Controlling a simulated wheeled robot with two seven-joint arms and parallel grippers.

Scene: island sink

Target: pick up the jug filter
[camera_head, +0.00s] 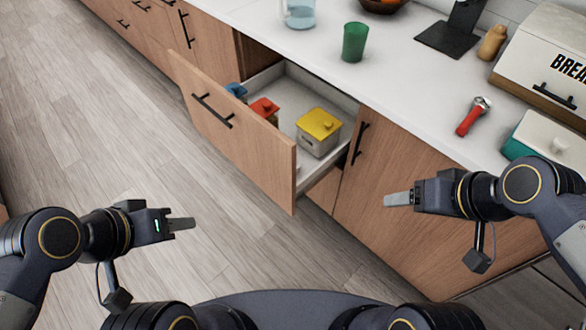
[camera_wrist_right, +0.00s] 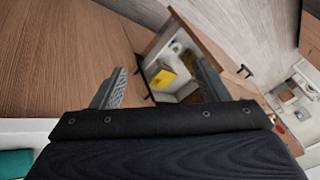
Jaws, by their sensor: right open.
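A clear jug (camera_head: 298,12) with pale blue contents stands on the counter at the top of the head view, partly cut off by the frame edge. It looks like the jug filter, but a filter inside cannot be made out. My right gripper (camera_head: 397,199) is in front of the cabinet, far from the jug. In the right wrist view the right gripper (camera_wrist_right: 158,85) shows two fingers wide apart with nothing between them. My left gripper (camera_head: 182,224) is over the floor at the left, seen edge-on, far from the jug. No object shows at its fingers.
An open drawer (camera_head: 235,130) juts out, holding yellow-, red- and blue-lidded containers. Floor at left is clear.

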